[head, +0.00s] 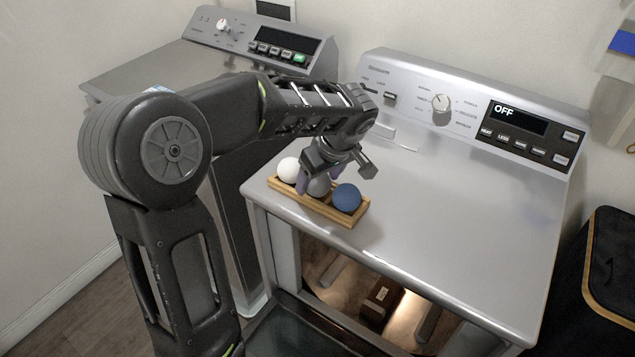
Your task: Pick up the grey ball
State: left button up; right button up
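A small wooden tray (344,217) sits on the front left of the washer's top and holds three balls in a row. The white ball (288,170) is at the left, the grey ball (319,186) in the middle and the blue ball (346,198) at the right. My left gripper (318,181) points down at the grey ball, with its purplish fingertips at either side of it. The gripper hides the ball's upper part. I cannot tell whether the fingers press on the ball. The ball is still in the tray row. My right gripper is not in view.
The washer's top (450,225) is clear to the right of the tray. Its control panel (470,105) rises at the back and reads OFF. A second appliance (150,75) stands at the left. A black bin (605,260) stands at the right.

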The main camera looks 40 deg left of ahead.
pick_arm(q)
jog(key=c, duration=1.2)
jog(key=shift+c, duration=0.2)
notch_tip(320, 180, up, 10)
jog(key=shift+r+b, duration=0.1)
jog(key=shift+b, duration=0.45)
